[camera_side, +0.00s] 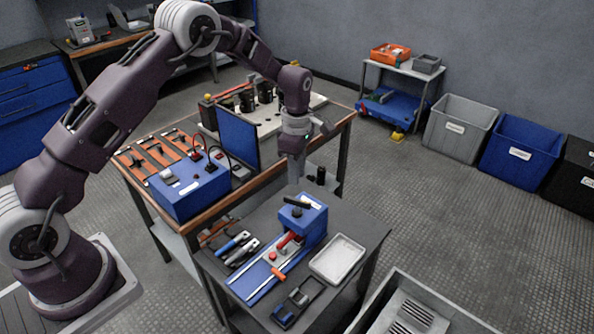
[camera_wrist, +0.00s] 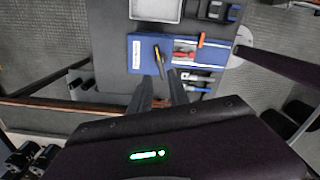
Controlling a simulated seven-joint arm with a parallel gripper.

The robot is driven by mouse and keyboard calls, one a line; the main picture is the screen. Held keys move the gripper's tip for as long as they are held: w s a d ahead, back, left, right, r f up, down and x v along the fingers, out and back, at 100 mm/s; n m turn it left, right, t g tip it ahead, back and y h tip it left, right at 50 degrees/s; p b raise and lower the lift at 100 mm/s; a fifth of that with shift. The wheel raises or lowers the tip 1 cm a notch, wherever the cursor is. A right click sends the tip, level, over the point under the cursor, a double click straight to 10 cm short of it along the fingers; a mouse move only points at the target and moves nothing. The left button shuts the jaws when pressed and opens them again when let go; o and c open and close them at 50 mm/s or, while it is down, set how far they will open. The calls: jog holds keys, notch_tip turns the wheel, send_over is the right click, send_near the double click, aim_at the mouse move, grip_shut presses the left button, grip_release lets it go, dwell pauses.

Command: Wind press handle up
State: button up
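The press is a blue block (camera_side: 306,222) with a black bar handle (camera_side: 294,201) on its top, standing on the dark small table. In the wrist view the blue press (camera_wrist: 146,56) lies ahead of the fingers, and its black handle (camera_wrist: 160,64) shows in line with the gap between them. My gripper (camera_side: 295,180) hangs above the press, pointing down, apart from the handle as far as I can see. In the wrist view the two fingers of my gripper (camera_wrist: 162,78) are spread with nothing between them.
Red-handled parts and a blue rail (camera_side: 265,290) lie in front of the press. Pliers (camera_side: 238,246), a white tray (camera_side: 338,259) and a dark device (camera_side: 298,302) share the table. A wooden-edged bench with a blue box (camera_side: 190,192) stands behind left.

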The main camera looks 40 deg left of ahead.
aim_at(297, 200)
jog(key=shift+f, duration=4.5)
grip_shut()
jog(key=n, duration=0.6)
jog(key=shift+n, duration=0.4)
jog(key=n, duration=1.1)
jog(key=shift+o, duration=0.2)
grip_release()
